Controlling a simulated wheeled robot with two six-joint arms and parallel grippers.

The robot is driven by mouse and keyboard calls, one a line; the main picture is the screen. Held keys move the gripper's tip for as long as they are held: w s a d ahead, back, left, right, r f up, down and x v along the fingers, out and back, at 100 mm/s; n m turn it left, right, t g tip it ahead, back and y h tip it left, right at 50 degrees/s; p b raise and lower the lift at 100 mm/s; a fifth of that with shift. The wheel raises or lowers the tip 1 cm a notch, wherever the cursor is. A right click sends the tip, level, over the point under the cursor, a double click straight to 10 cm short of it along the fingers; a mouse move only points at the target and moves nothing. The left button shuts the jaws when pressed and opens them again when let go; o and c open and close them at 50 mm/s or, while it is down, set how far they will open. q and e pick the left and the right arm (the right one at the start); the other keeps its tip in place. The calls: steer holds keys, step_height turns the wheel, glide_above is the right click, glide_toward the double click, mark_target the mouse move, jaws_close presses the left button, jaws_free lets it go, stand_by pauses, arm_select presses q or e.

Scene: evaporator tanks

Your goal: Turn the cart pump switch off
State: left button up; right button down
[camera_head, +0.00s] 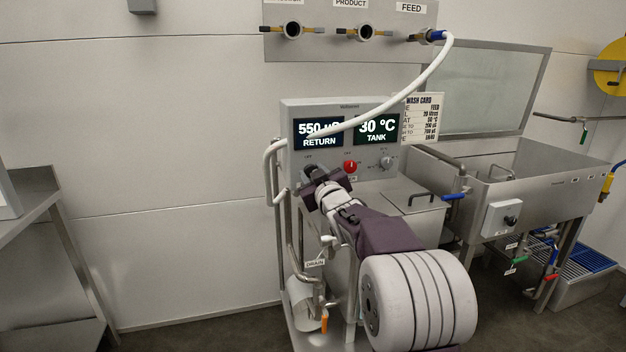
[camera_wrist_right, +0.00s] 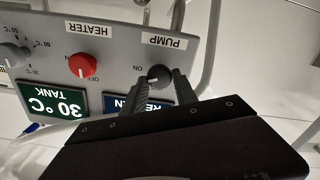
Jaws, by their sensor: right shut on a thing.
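The cart's control panel (camera_head: 290,107) faces me, with two lit displays reading 550 RETURN and 30 °C TANK. The pump switch (camera_wrist_right: 159,75) is a round black knob under the PUMP label in the right wrist view, where the panel appears upside down. An ON mark shows beside it. My right gripper (camera_wrist_right: 162,82) is shut on this knob, one finger on each side. In the head view my right gripper (camera_head: 311,173) reaches the panel's lower left and mostly hides the knob. I cannot tell exactly where the knob points. My left gripper is not in view.
The red heater knob (camera_head: 350,167) sits just right of the pump switch, with a grey dial (camera_head: 387,163) beyond it. A white hose (camera_head: 430,75) runs from the FEED port across the panel front. A steel sink (camera_head: 540,180) stands at right, a steel table (camera_head: 40,185) at left.

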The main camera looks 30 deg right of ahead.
steer(key=shift+a+f+n+b, duration=0.15)
steer(key=shift+n+b, duration=1.4)
steer(key=shift+n, duration=1.75)
steer(key=shift+d+f+n+b, duration=0.1)
steer(key=shift+n+b, duration=1.4)
steer(key=shift+n, duration=2.1)
steer(key=c, duration=1)
jaws_free()
